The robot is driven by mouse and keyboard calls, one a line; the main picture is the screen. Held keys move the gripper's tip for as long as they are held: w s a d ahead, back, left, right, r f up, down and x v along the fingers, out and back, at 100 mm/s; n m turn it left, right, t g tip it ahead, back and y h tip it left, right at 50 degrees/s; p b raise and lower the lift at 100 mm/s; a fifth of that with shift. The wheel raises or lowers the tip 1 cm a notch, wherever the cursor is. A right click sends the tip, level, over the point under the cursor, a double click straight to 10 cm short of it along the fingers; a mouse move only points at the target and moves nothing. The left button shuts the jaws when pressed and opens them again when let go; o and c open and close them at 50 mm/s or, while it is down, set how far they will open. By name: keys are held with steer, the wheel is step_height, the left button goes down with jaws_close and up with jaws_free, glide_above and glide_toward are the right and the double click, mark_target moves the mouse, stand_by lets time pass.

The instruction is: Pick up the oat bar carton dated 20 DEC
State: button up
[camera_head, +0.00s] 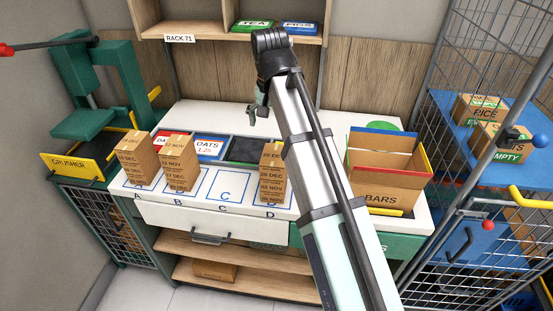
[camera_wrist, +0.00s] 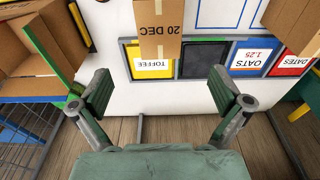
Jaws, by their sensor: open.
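A brown carton printed 20 DEC (camera_wrist: 158,28) stands at the top middle of the wrist view. It appears to be the carton on slot D (camera_head: 272,178) in the head view, partly hidden by my arm. Two similar cartons stand on slot A (camera_head: 138,160) and slot B (camera_head: 177,162); the slot B one reads NOV, and the slot A print is too small to read surely. My gripper (camera_wrist: 160,84) is open and empty, its fingers apart and short of the 20 DEC carton. In the head view my gripper (camera_head: 260,106) hangs above the counter's back part.
Recessed bins labelled TOFFEE (camera_wrist: 153,64) and OATS (camera_wrist: 255,54) lie beside the carton. An open BARS box (camera_head: 388,170) stands at the right. The green crusher (camera_head: 90,95) is at the left, a shelf (camera_head: 210,28) at the back. Slot C (camera_head: 224,187) is empty.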

mark_target(274, 155)
steer(key=f, duration=0.3)
steer(key=f+p, duration=0.1)
steer(key=f, duration=0.2)
steer(key=w+f+p, duration=0.1)
steer(key=f, duration=0.1)
steer(key=shift+f, duration=0.4)
steer(key=shift+w+d+f+p, duration=0.15)
steer(key=shift+f+p, duration=0.55)
steer(key=shift+f, duration=0.65)
steer(key=shift+w+f+p, duration=0.15)
steer(key=shift+f+p, duration=0.5)
steer(key=shift+f, duration=0.65)
steer(key=c, duration=1.2)
